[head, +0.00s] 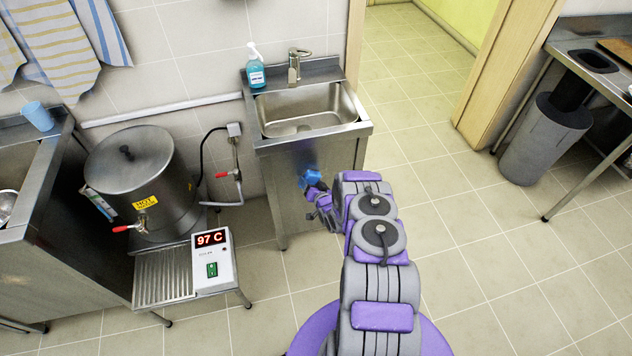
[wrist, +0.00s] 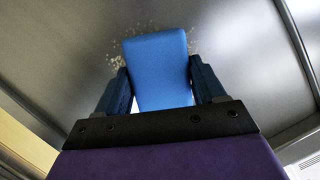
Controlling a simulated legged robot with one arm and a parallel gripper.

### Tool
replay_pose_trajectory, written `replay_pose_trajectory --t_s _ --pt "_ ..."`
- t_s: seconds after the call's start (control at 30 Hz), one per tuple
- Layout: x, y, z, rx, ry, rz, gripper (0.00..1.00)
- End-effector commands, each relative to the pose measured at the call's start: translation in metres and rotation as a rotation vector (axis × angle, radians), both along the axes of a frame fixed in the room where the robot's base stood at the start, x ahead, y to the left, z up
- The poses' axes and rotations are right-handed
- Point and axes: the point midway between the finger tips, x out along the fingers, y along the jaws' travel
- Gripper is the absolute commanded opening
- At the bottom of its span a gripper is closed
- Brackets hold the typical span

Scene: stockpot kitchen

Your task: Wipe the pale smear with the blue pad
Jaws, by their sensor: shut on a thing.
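My gripper (wrist: 158,90) is shut on the blue pad (wrist: 157,62), which stands out between the two dark fingers in the wrist view. Behind the pad, the pale smear (wrist: 115,60) shows as speckles on a grey metal surface, and the pad covers part of it. I cannot tell for sure whether the pad touches the surface. In the head view my gripper (head: 318,188) and the blue pad (head: 309,179) are at the front panel of the steel sink unit (head: 285,185). The smear cannot be made out in the head view.
A steel pot (head: 140,180) marked hot stands left of the sink unit, with a 97 C display box (head: 212,262) in front. A hose and tap (head: 228,174) lie between them. A grey bin (head: 540,140) is at the right. The tiled floor (head: 470,240) is clear.

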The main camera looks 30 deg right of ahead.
Motion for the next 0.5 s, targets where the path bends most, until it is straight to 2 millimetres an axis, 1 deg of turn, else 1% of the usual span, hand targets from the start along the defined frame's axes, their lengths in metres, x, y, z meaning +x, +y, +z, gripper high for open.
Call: replay_pose_trajectory --t_s 0.03,0.2,0.5 --pt "0.005 0.012 0.003 -0.001 -0.004 0.017 0.35" --pt "0.007 0.025 0.003 -0.001 -0.004 0.016 0.35" --pt "0.008 0.031 0.001 0.003 -0.003 0.011 0.35"
